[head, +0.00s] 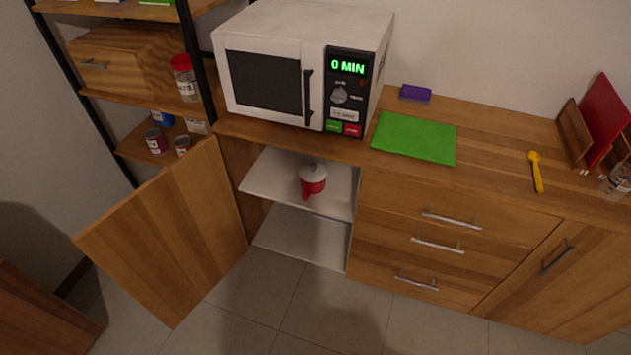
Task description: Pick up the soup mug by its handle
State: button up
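A red soup mug (313,183) with a pale lid stands upright on the white upper shelf (268,177) inside an open cabinet below the microwave. A small red part, which looks like its handle (306,195), points toward the front of the shelf. My gripper is not in the head view, so I cannot see whether it is open or shut.
The wooden cabinet door (175,235) stands open to the left. A microwave (300,70) and a green mat (414,138) lie on the counter above. Closed drawers (440,245) are right of the opening. The tiled floor (320,310) in front is clear.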

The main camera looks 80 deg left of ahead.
aim_at(309, 188)
jog(key=z, duration=0.85)
jog(key=k, duration=0.15)
jog(key=u, duration=3.1)
jog(key=k, duration=0.15)
jog(key=u, duration=1.6)
jog(key=k, duration=0.25)
jog(key=u, duration=0.65)
